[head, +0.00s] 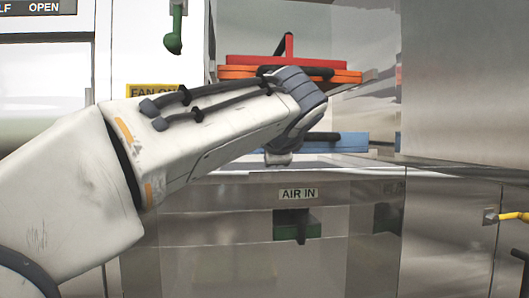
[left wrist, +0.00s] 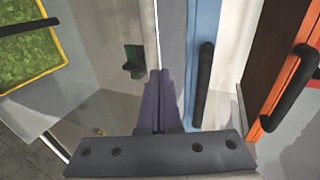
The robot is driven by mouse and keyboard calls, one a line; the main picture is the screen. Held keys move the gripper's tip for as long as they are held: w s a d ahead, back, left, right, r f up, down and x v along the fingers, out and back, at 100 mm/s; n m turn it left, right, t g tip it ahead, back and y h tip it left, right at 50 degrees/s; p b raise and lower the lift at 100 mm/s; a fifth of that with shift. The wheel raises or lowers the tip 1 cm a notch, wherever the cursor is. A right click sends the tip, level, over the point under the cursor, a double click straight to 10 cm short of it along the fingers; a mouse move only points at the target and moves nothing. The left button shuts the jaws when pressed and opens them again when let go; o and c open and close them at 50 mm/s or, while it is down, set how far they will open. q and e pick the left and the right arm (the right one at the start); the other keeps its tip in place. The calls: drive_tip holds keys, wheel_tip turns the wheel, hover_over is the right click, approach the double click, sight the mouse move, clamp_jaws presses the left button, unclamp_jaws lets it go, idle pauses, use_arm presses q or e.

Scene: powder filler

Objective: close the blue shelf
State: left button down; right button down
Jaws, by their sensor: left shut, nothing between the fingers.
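The blue shelf (head: 345,144) sits below the orange shelf in the head view, partly hidden behind my left arm. It has a black bar handle on its front. In the left wrist view the blue shelf (left wrist: 207,25) is a pale blue strip with the black handle (left wrist: 203,85). My left gripper (head: 278,158) is in front of the shelf area, its fingertips pointing down toward the blue shelf's level. My right gripper is not in view.
An orange shelf (head: 348,77) with a red part (head: 290,61) sticks out above. A yellow handle (head: 512,216) is at the right. A green, yellow-rimmed panel (left wrist: 25,45) is in the left wrist view.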

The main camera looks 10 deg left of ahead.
use_arm(q)
drive_tip(key=shift+t+y, duration=0.3)
drive_tip(key=w+a+p, duration=0.1)
drive_tip(key=w+p, duration=0.1)
drive_tip(key=w, duration=0.2)
drive_tip(key=w+a+p, duration=0.2)
drive_tip(key=w, duration=0.2)
drive_tip(key=w+a+p, duration=0.2)
drive_tip(key=w, duration=0.2)
drive_tip(key=shift+w+a+r, duration=0.25)
drive_tip(key=shift+w, duration=0.15)
drive_tip(key=shift+w+f, duration=0.1)
drive_tip(key=shift+w, duration=0.05)
